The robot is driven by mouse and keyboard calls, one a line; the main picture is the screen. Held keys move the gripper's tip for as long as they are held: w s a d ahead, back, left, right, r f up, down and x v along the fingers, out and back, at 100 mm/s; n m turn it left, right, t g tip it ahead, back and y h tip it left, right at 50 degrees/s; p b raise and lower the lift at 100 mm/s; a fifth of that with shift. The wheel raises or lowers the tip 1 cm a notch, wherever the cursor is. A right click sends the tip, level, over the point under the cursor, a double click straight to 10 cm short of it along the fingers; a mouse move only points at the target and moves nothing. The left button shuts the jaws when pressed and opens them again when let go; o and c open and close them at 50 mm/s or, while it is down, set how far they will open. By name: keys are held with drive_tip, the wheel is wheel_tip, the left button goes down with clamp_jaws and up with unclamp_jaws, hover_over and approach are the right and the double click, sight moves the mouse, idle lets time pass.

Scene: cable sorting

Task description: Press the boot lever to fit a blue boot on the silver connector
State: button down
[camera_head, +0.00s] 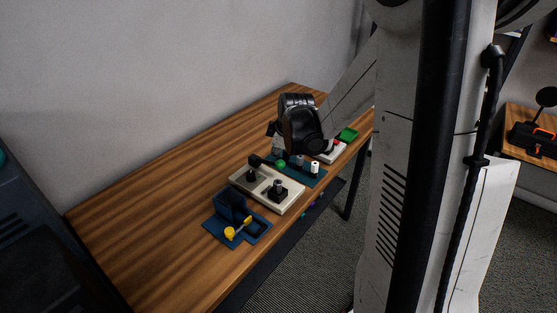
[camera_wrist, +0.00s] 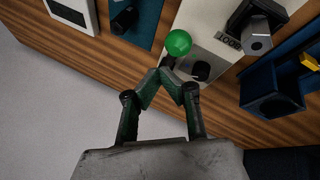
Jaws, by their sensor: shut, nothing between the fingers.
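A lever with a green ball knob (camera_wrist: 178,42) stands at the cream base (camera_wrist: 205,20) in the wrist view. The knob also shows in the head view (camera_head: 280,164). My gripper (camera_wrist: 170,74) is shut and empty, its fingertips close to the knob in the picture; I cannot tell whether they touch the lever. A black holder with a grey hexagonal face (camera_wrist: 257,45) stands on the cream base. A dark blue station (camera_head: 235,212) with a yellow handle (camera_head: 237,229) is at the near end. I cannot make out the silver connector or a blue boot for certain.
A teal base (camera_head: 313,178) with a white cylinder (camera_head: 315,166), a white box with a red part (camera_head: 331,152) and a green tray (camera_head: 347,134) stand farther along the wooden table (camera_head: 150,190). The table's left part is clear. A wall runs behind it.

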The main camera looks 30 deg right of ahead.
sight(272, 163)
drive_tip(key=shift+w+a+r+p, duration=0.1)
drive_tip(key=shift+w+r+p, duration=0.1)
drive_tip(key=shift+r+p, duration=0.4)
drive_tip(key=shift+w+a+r+p, duration=0.1)
drive_tip(key=shift+w+r+p, duration=0.15)
drive_tip(key=shift+r, duration=0.65)
drive_tip(key=shift+w+a+r+p, duration=0.1)
drive_tip(key=shift+w+r+p, duration=0.2)
drive_tip(key=shift+r, duration=0.45)
drive_tip(key=shift+s, duration=0.1)
drive_tip(key=s+a+r+m+b, duration=0.2)
drive_tip(key=s+a+r+m, duration=0.3)
drive_tip(key=s+a+r, duration=0.5)
drive_tip(key=s+a+f+m+b, duration=0.1)
drive_tip(key=s+a, duration=0.3)
drive_tip(key=s, duration=0.4)
drive_tip(key=s+a+f+m+t+b, duration=0.1)
drive_tip(key=s+a+f+m, duration=0.1)
drive_tip(key=s, duration=0.6)
drive_tip(key=shift+s+a+m+y, duration=0.2)
drive_tip(key=shift+a+m+y, duration=0.2)
drive_tip(key=shift+a+m, duration=0.5)
